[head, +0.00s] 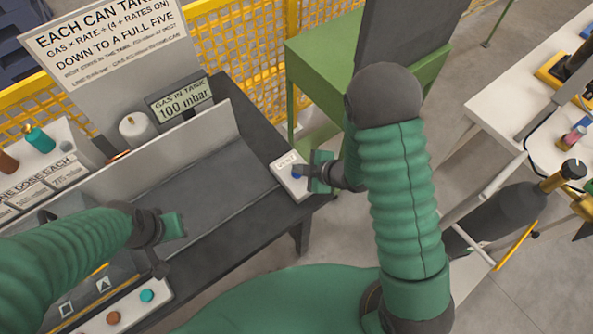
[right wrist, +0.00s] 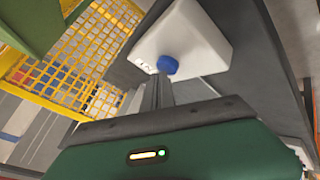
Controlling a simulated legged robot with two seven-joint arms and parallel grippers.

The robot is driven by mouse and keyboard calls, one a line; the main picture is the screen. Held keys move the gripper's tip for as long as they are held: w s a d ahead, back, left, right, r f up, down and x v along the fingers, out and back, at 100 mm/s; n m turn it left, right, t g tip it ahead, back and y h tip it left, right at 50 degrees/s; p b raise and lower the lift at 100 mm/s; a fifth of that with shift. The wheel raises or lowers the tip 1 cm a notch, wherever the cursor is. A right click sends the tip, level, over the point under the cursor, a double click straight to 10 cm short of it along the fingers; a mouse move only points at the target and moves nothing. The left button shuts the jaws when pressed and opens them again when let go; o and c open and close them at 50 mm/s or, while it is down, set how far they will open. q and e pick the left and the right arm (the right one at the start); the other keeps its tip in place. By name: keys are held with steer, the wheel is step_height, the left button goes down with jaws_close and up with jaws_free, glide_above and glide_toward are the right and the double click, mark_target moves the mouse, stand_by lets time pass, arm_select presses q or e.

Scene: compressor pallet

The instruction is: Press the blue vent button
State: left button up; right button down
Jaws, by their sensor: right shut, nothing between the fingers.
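The blue vent button (head: 297,175) sits on a white box (head: 291,185) at the right end of the dark bench. In the right wrist view the blue button (right wrist: 167,65) is a round knob on the white box (right wrist: 205,35). My right gripper (head: 306,171) is shut and empty, with its fingertips at the button. In the right wrist view the right fingertips (right wrist: 161,80) overlap the button's lower edge; I cannot tell whether they touch it. My left gripper (head: 175,226) is over the left part of the bench; its jaw state is unclear.
A display (head: 181,100) reads "GAS IN TANK 100 mbar". A panel with orange and teal buttons (head: 128,306) lies at lower left. A green stand (head: 310,62) and yellow mesh fence (head: 245,40) are behind. A dark cylinder (head: 505,212) lies at right. The bench middle is clear.

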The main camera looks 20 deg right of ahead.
steer(key=shift+f, duration=0.35)
stand_by(0.5)
steer(key=shift+r+p, duration=0.65)
steer(key=shift+r, duration=0.4)
step_height(320, 180, up, 5)
steer(key=p, duration=0.4)
steer(key=shift+r, duration=0.1)
stand_by(0.5)
